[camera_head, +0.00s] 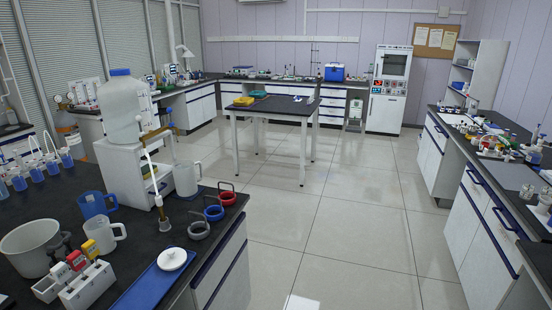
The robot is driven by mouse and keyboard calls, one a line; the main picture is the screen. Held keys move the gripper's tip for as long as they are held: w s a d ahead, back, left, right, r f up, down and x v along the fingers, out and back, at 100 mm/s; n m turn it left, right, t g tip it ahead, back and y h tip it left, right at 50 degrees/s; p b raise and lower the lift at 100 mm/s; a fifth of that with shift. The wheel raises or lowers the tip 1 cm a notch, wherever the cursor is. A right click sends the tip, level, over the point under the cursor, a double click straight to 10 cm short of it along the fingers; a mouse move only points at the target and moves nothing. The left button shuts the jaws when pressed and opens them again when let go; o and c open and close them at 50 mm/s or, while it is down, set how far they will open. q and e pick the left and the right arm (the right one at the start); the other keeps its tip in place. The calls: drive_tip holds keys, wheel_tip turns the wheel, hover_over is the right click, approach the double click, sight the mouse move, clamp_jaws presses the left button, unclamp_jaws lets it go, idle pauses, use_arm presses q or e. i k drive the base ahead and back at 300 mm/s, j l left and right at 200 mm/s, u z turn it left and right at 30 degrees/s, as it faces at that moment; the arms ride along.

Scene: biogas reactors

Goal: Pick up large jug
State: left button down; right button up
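Several handled vessels stand on the dark left counter, and I cannot tell for certain which one the task calls the large jug. A tall translucent whitish jug (186,179) stands upright near the counter's back edge, its handle on the right. A blue jug (95,205) stands to its left. A smaller white jug (101,236) is in front of the blue one. A wide grey-white pot-like vessel (32,250) stands at the far left. Neither of my grippers shows in this view.
A large blue-capped carboy (121,115) stands behind the jugs. Ring-shaped weights (213,214) sit right of the tall jug. A blue mat (146,290) with a white disc lies in front. A white-legged table (270,107) stands mid-room. The tiled floor (350,230) is clear.

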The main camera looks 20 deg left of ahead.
sight(185, 176)
drive_tip(key=i+l, duration=0.15)
drive_tip(key=i, duration=2.15)
drive_tip(key=i+u, duration=0.1)
drive_tip(key=u, duration=0.8)
drive_tip(key=i+u, duration=0.15)
drive_tip(key=u, duration=0.75)
drive_tip(key=i+l+u, duration=0.1)
drive_tip(key=u, duration=0.35)
